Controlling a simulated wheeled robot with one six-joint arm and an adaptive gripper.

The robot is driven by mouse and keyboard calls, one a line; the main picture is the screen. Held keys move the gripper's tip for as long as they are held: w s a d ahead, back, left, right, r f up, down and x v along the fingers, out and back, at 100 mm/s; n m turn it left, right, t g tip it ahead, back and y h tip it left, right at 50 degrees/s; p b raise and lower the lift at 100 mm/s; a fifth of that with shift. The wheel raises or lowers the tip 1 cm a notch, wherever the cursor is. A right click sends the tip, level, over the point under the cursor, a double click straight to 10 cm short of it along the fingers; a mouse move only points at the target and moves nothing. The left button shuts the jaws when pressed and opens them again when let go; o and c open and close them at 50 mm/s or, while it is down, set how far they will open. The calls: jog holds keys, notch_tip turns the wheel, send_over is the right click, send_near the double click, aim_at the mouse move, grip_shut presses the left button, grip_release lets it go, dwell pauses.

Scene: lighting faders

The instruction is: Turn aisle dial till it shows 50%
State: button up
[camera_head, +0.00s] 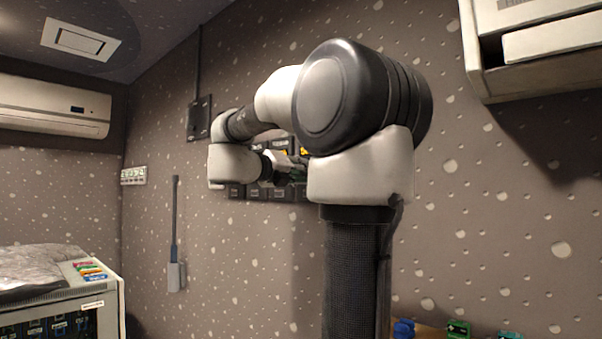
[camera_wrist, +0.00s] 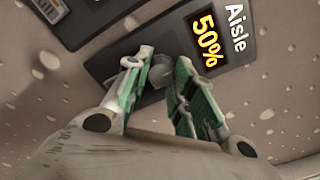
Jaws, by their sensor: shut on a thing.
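The aisle dial (camera_wrist: 161,74) is a grey round knob on a dark wall panel, seen in the wrist view between my gripper's fingers. The aisle display (camera_wrist: 207,42) beside it is lit and reads 50% in yellow, with the label "Aisle" next to it. My gripper (camera_wrist: 163,80) has green-padded fingers on either side of the knob and is shut on it. In the head view my arm hides most of the panel, and the dial cannot be made out there.
Other dark panels (camera_head: 253,192) of the group show around my arm on the speckled wall. Another panel (camera_wrist: 85,18) sits at the upper left of the wrist view. A white wall box (camera_head: 545,40) is at the upper right.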

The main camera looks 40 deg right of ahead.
jog(key=shift+f, duration=0.1)
jog(key=o, duration=1)
jog(key=shift+a, duration=0.15)
jog(key=a, duration=0.7)
jog(key=s+a, duration=0.1)
jog(key=a, duration=0.3)
jog(key=shift+a, duration=0.35)
